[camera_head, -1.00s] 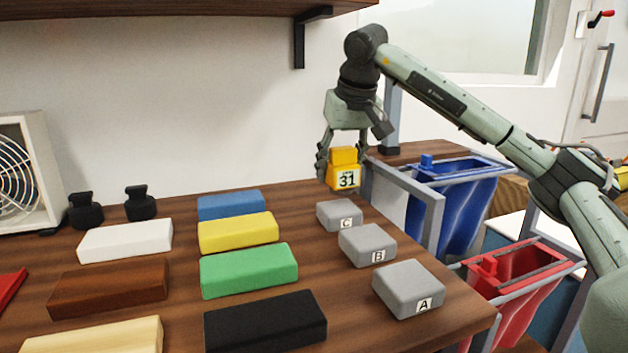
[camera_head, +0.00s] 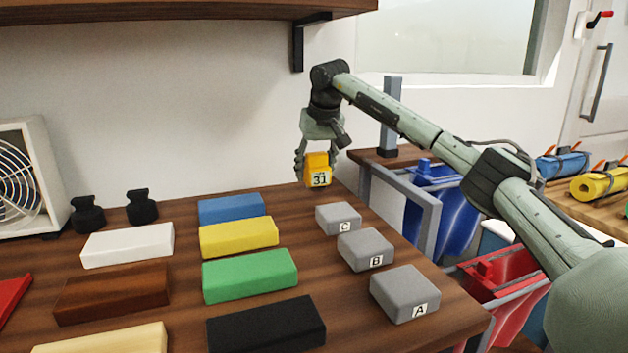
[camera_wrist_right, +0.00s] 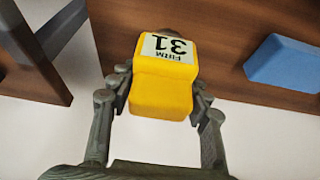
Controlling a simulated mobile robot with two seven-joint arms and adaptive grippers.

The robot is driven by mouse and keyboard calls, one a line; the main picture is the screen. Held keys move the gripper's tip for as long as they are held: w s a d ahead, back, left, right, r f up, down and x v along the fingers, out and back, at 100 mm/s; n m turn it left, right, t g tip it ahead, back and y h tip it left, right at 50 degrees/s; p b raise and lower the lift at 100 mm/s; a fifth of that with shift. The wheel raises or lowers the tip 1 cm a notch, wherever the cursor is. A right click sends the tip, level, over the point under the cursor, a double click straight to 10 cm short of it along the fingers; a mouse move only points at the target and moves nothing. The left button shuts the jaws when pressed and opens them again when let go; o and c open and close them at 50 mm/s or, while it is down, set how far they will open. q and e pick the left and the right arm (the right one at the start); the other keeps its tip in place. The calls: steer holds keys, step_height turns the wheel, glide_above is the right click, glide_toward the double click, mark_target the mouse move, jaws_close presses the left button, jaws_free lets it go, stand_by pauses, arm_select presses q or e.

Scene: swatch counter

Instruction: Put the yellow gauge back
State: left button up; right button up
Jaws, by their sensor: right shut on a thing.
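The yellow gauge (camera_head: 318,182) is a small yellow block with a white label reading 31, at the back edge of the dark wood counter (camera_head: 300,228). My right gripper (camera_head: 316,166) is shut on it from above, with a finger on either side. In the right wrist view the gauge (camera_wrist_right: 160,98) sits between the fingers, and its label reads FIRM 31. I cannot tell whether its base touches the counter. My left gripper is not in view.
Grey blocks C (camera_head: 338,216), B (camera_head: 366,247) and A (camera_head: 404,291) line the counter's right side. Blue (camera_head: 231,206), yellow (camera_head: 238,235), green (camera_head: 249,273) and black (camera_head: 266,324) swatches lie left of them. Blue (camera_head: 440,200) and red (camera_head: 500,285) bins hang beyond the right edge.

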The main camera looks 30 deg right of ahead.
mark_target(318, 155)
step_height(318, 155, down, 3)
steer(key=shift+r, duration=0.15)
steer(key=shift+w+f, duration=0.15)
steer(key=shift+f, duration=0.2)
steer(key=o, duration=1)
steer(key=v, duration=1.2)
steer(key=shift+r, duration=0.15)
